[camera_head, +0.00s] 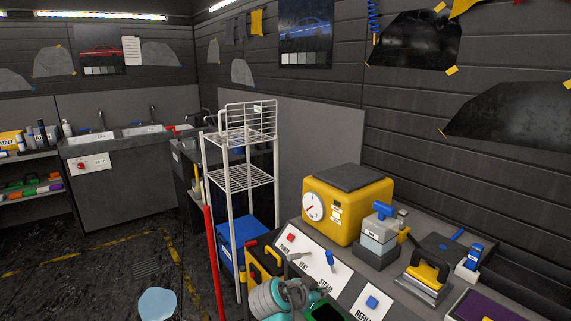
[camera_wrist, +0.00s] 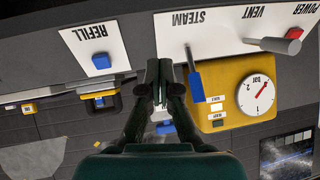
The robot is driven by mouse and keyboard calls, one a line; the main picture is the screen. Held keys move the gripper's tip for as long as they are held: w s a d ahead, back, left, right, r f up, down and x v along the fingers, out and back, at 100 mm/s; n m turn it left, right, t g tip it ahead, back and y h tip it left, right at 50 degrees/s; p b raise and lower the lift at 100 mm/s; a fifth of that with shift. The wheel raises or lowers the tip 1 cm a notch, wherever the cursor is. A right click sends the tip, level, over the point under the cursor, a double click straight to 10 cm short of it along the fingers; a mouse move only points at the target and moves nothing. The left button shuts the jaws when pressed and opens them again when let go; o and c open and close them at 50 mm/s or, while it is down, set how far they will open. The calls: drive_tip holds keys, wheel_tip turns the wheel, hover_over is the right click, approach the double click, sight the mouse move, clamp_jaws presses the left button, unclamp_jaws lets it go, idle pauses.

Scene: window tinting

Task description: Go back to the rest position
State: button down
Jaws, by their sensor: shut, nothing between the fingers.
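My gripper (camera_wrist: 160,88) shows in the wrist view with its two dark fingers together and nothing between them. It is in front of the control panel, whose labels appear upside down there. The blue-ended STEAM lever (camera_wrist: 193,75) is just right of the fingertips, with a gap in the picture. The blue REFILL button (camera_wrist: 101,60) is to their left. In the head view my teal and grey arm is at the bottom, below the white panel (camera_head: 314,262); the fingers cannot be made out clearly there.
A yellow steamer (camera_head: 345,213) with a gauge stands behind the panel. A white wire rack (camera_head: 247,178) and red pole (camera_head: 214,262) stand left. Open floor (camera_head: 110,270) lies further left.

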drive_tip(key=s+d+f+n+t+y, duration=0.1)
drive_tip(key=s+d+f+n+y, duration=0.2)
drive_tip(key=s+f, duration=0.75)
drive_tip(key=s+d+f+n+t+y, duration=0.2)
drive_tip(key=s+d+f+n, duration=0.15)
drive_tip(key=s+f, duration=0.7)
drive_tip(key=s+d+r+n+t+y, duration=0.1)
drive_tip(key=s+n+y, duration=0.1)
drive_tip(key=s, duration=1)
drive_tip(key=s+r+n+t+y, duration=0.1)
drive_tip(key=s+n, duration=0.1)
drive_tip(key=s, duration=1.1)
drive_tip(key=s+d+r+t, duration=0.1)
drive_tip(key=s+r, duration=1.2)
drive_tip(key=r, duration=0.2)
drive_tip(key=shift+d+r+t, duration=0.2)
drive_tip(key=shift+r+t, duration=0.05)
drive_tip(key=shift+t, duration=0.15)
